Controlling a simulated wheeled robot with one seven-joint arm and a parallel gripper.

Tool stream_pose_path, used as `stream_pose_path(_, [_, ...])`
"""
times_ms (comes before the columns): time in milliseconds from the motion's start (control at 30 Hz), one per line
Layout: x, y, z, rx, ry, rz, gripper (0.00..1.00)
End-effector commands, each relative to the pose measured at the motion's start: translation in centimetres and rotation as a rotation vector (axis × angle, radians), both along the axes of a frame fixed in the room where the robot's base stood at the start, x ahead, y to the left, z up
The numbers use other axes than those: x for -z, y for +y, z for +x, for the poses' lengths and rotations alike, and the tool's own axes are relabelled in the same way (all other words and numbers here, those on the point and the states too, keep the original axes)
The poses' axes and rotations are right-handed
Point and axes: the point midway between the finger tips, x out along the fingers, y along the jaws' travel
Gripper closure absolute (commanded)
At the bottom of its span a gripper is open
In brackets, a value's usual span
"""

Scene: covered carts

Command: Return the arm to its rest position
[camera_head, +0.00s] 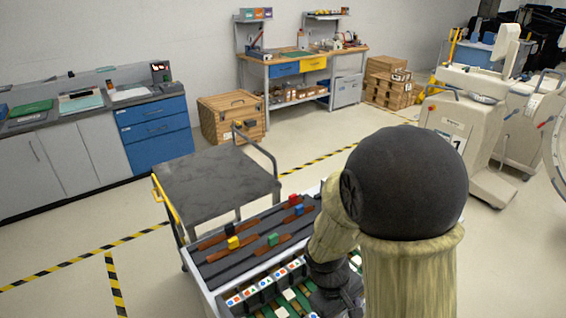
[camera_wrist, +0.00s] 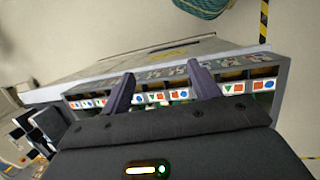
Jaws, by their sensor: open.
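My arm (camera_head: 408,270) stands at the right of the head view, with beige-covered links and a large black rounded joint. It reaches down over the near cart, and its dark lower end hides part of the cart's contents. In the wrist view my gripper (camera_wrist: 160,82) has its two dark fingers spread apart with nothing held between them. Beyond the fingers is the cart's side (camera_wrist: 80,92), with a row of tiles bearing red, green and blue shapes. I cannot tell whether the fingers touch anything.
The near cart (camera_head: 207,300) holds small coloured blocks on brown strips and rows of shape tiles. A dark-topped cart (camera_head: 215,175) with a yellow handle adjoins it. A wooden crate (camera_head: 232,118) and workbench (camera_head: 303,68) stand behind. Floor at left is clear.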

Motion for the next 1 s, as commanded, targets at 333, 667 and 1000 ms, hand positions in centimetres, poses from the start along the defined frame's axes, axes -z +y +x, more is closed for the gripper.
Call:
stream_pose_path(333, [-6.9,-1.9,-0.3,0.496,-0.339,0.268,0.39])
stream_pose_path(667, [-7.7,-2.2,-0.2,0.566,-0.392,0.297,0.39])
stream_pose_path(1000, [-7.7,-2.2,-0.2,0.563,-0.391,0.297,0.39])
